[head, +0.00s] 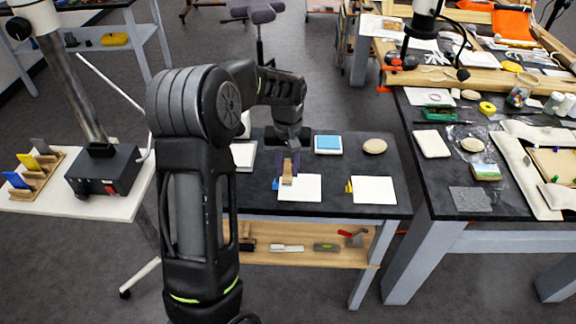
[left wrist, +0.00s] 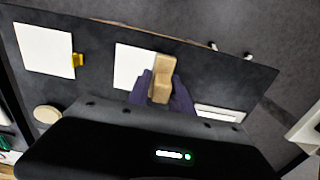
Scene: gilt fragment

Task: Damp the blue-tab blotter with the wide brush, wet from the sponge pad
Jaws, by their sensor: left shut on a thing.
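My left gripper (head: 287,163) is shut on the wide brush (head: 287,177), a pale wooden block-like piece. The brush is over the left part of the blue-tab blotter (head: 303,190), a white sheet with its small blue tab (head: 275,184) at the left edge. I cannot tell whether the brush touches the sheet. In the left wrist view the brush (left wrist: 162,80) sits between the purple fingers (left wrist: 160,92) and covers one edge of the blotter (left wrist: 130,68); the blue tab is hidden there. The sponge pad (head: 328,142), blue on a white base, lies behind the blotter. My right gripper is out of view.
A second white blotter (head: 375,190) with a yellow tab (head: 349,186) lies to the right. A round beige object (head: 374,146) is behind it, and a white tray (head: 243,155) at the left. A lower shelf (head: 300,259) holds tools. A cluttered bench (head: 433,205) stands to the right.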

